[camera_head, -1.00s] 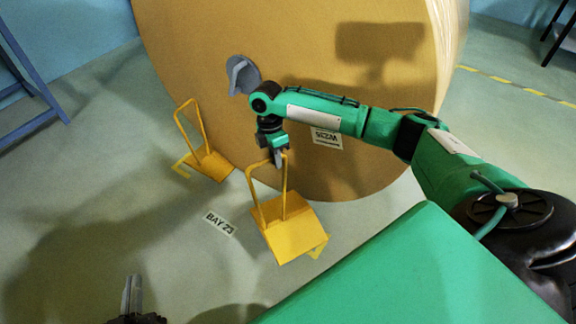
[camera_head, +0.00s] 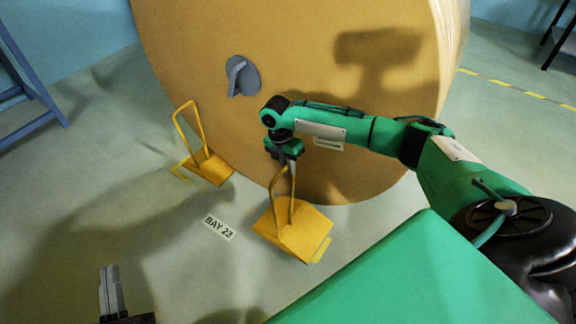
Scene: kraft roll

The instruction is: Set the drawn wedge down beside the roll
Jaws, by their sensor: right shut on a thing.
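The big kraft roll (camera_head: 210,30) stands at the back, a grey plug in its face. A yellow wedge (camera_head: 293,229) with an upright loop handle is in front of it, right of the middle. My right gripper (camera_head: 287,166) is shut on the top of this handle. I cannot tell whether the wedge touches the floor. A second yellow wedge (camera_head: 210,167) with a loop handle sits at the roll's lower left edge. My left gripper (camera_head: 109,290) shows at the bottom left, away from both wedges; its jaw opening cannot be made out.
A floor label reading BAY 23 (camera_head: 219,228) lies between the wedges. A blue frame (camera_head: 35,90) stands at the left edge, and a dark-legged stand (camera_head: 560,35) at the top right.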

